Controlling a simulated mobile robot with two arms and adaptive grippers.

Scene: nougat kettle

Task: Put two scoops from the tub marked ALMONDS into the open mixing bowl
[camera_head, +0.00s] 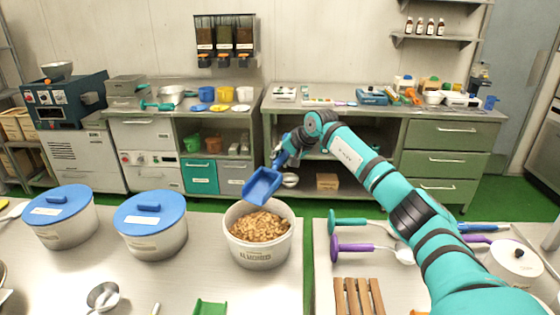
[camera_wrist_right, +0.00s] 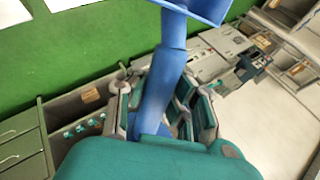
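The white tub marked ALMONDS (camera_head: 258,252) stands open on the near counter, with brown nuts (camera_head: 260,227) inside. My right gripper (camera_head: 285,155) is shut on the handle of a blue scoop (camera_head: 262,185). The scoop is above the tub's back rim, tilted, and no nuts show in it. In the right wrist view the blue handle (camera_wrist_right: 165,75) runs between the fingers (camera_wrist_right: 162,110). My left gripper is not in view.
Two tubs with blue lids (camera_head: 60,205) (camera_head: 149,216) stand left of the almond tub. A green item (camera_head: 210,308) lies at the front edge.

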